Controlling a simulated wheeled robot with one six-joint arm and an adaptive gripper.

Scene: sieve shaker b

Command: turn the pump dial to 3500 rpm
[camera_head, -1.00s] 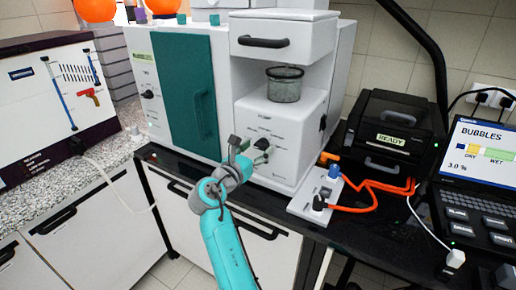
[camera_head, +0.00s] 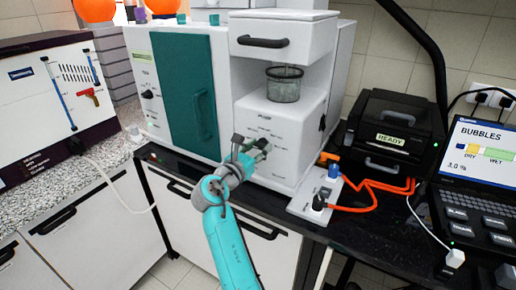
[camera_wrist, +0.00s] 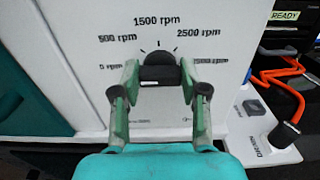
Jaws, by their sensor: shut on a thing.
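The black pump dial (camera_wrist: 159,70) is on the white front panel of the machine, below the "1500 rpm" label in the wrist view. My gripper (camera_wrist: 160,82) has one green finger on each side of the dial and is shut on it. Labels for 0, 500, 1500 and 2500 rpm are readable. The lowest right label (camera_wrist: 209,61) is partly covered by a finger. I cannot tell exactly which mark the dial points at.
A glass-like grey vessel (camera_head: 284,85) stands above the panel. To the right is a socket block (camera_head: 310,200) with plugs and orange cables (camera_head: 372,188). A black device reading "READY" (camera_head: 392,140) and a laptop (camera_head: 480,165) stand farther right. A teal door (camera_head: 186,95) is at left.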

